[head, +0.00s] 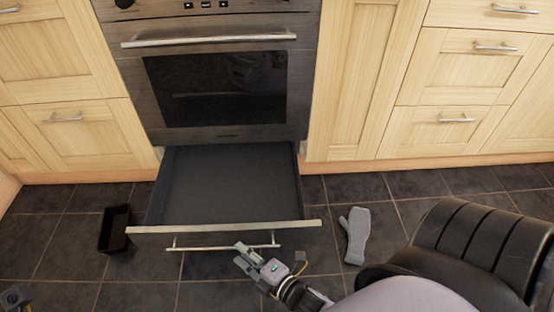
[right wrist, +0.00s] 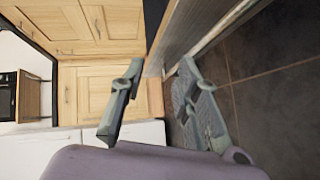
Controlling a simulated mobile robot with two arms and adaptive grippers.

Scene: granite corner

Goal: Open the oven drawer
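The oven drawer (head: 230,185) under the oven (head: 222,85) is pulled well out, and its dark inside looks empty. Its metal handle (head: 190,248) runs along the drawer front. My right gripper (head: 241,256) is at the handle's right half, in front of the drawer. In the right wrist view its two fingers (right wrist: 158,95) stand wide apart, with the edge of the drawer front beyond them; I cannot tell whether either touches the handle. A small dark part of my left gripper (head: 15,298) shows at the lower left edge, too little to tell its state.
A black open box (head: 115,228) stands on the tiles left of the drawer. A grey oven mitt (head: 355,233) lies on the floor to the right. A dark ribbed chair-like object (head: 480,245) fills the lower right. Wooden cabinets (head: 360,80) flank the oven.

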